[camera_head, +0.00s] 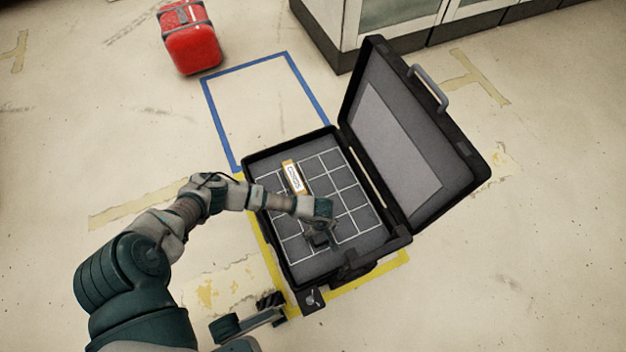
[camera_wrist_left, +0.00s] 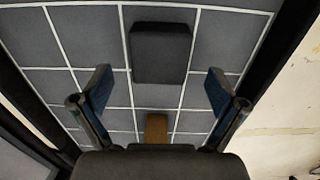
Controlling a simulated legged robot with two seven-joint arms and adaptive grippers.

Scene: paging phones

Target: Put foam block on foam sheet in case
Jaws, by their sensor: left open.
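The open black case (camera_head: 386,243) lies on the floor in the head view, its base lined with a dark grey foam sheet (camera_head: 347,178) marked with a white grid. A dark foam block (camera_wrist_left: 160,52) lies flat on the sheet in the wrist view; in the head view my gripper mostly hides it. My left gripper (camera_head: 320,240) is over the sheet inside the case. In the wrist view its two fingers (camera_wrist_left: 158,98) are spread wide with nothing between them, and the block is ahead of them.
A small orange item with a white label (camera_head: 294,177) lies on the sheet; its brown end (camera_wrist_left: 157,128) shows between the fingers. The case lid (camera_head: 395,150) stands open at right. A red container (camera_head: 190,42) and blue taped rectangle (camera_head: 238,72) are behind. A cabinet (camera_head: 390,20) stands beyond.

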